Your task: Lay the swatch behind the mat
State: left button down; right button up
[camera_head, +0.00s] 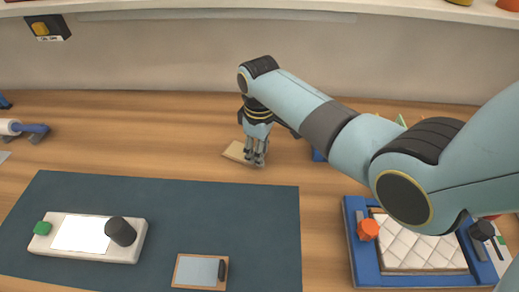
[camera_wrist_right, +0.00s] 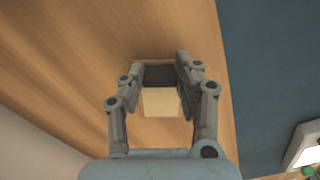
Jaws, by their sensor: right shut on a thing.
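The swatch is a small flat cream square with a wooden edge (camera_head: 236,151). It is on or just above the wood table behind the dark teal mat (camera_head: 160,200), clear of its back edge; I cannot tell whether a small gap remains. My right gripper (camera_head: 254,160) points down over its right side and hides part of it. In the right wrist view, the fingers (camera_wrist_right: 161,78) are shut on a dark grip on the swatch (camera_wrist_right: 160,102). The mat's edge also shows at the right there (camera_wrist_right: 255,70). My left gripper is not in view.
On the mat are a white device (camera_head: 80,237) with a dark knob and a small framed grey-blue plate (camera_head: 198,270). A blue tray (camera_head: 362,270) with a quilted white pad (camera_head: 420,247) stands at right, under my arm.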

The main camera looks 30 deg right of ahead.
jog(key=shift+f, duration=0.15)
jog(key=o, duration=1.1)
notch_tip(320, 180, up, 12)
jog(key=shift+r, duration=0.2)
